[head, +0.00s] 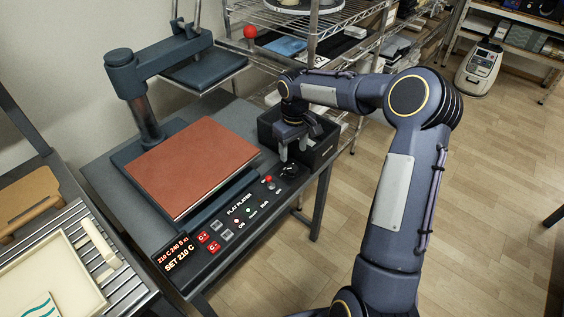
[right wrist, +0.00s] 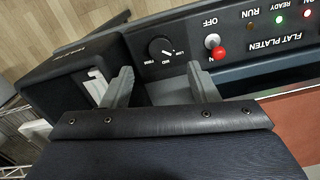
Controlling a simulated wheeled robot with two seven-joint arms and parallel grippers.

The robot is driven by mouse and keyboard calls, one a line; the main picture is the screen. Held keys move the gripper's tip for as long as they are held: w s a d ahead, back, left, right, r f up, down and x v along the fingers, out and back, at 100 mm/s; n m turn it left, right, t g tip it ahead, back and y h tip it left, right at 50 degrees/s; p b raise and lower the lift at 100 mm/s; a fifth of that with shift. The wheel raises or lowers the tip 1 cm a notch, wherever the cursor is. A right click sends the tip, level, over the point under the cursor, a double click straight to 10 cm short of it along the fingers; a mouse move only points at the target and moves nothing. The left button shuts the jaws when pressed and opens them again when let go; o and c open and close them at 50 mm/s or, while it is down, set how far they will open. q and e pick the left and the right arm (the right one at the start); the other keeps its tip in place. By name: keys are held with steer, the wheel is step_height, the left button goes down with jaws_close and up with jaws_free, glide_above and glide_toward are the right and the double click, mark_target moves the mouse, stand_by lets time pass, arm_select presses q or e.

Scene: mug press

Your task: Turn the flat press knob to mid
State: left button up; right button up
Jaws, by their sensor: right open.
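The flat press knob (head: 289,170) is a small black round dial at the right end of the press's control panel. The mark seems to slant toward the low label. My right gripper (head: 294,154) points down just above the knob. In the wrist view its two grey fingers (right wrist: 162,84) are spread apart with nothing between them, and the knob lies beyond their tips, apart from them. My left gripper is not in view.
A red-tipped toggle switch (right wrist: 217,49) sits beside the knob. A black open box (head: 318,150) stands close behind my right gripper. The press's reddish-brown platen (head: 190,165) lies left of it, with the raised upper plate (head: 205,72) beyond. Open floor lies to the right.

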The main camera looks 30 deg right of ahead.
mark_target(293, 169)
step_height(293, 169, down, 7)
steer(key=shift+s+f, duration=0.1)
steer(key=shift+f, duration=0.1)
stand_by(0.3)
steer(key=c, duration=1)
